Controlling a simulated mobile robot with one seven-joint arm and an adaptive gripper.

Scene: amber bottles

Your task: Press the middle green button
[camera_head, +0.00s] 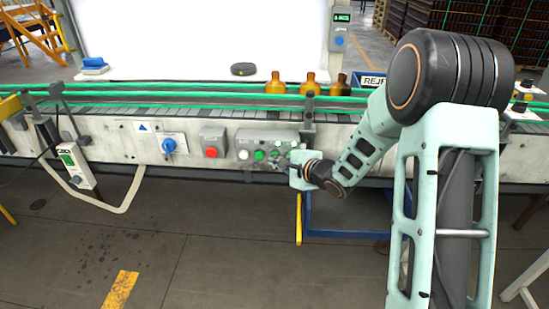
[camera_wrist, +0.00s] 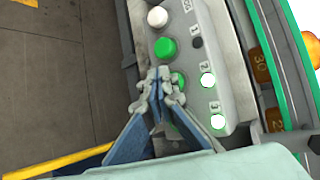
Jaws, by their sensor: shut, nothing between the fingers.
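The grey button panel (camera_head: 268,137) is mounted on the front of the conveyor. In the wrist view, a green button (camera_wrist: 165,48) stands clear above my fingertips. A second green button (camera_wrist: 179,79), the middle one, is partly hidden right behind my fingertips. In the head view, my gripper (camera_head: 284,162) reaches the panel from the right.
A white button (camera_wrist: 157,17) and white lamps (camera_wrist: 208,80) share the panel. A red button box (camera_head: 212,142) and a blue rotary switch (camera_head: 169,145) sit to its left. Amber bottles (camera_head: 307,84) stand on the belt above. The floor in front is clear.

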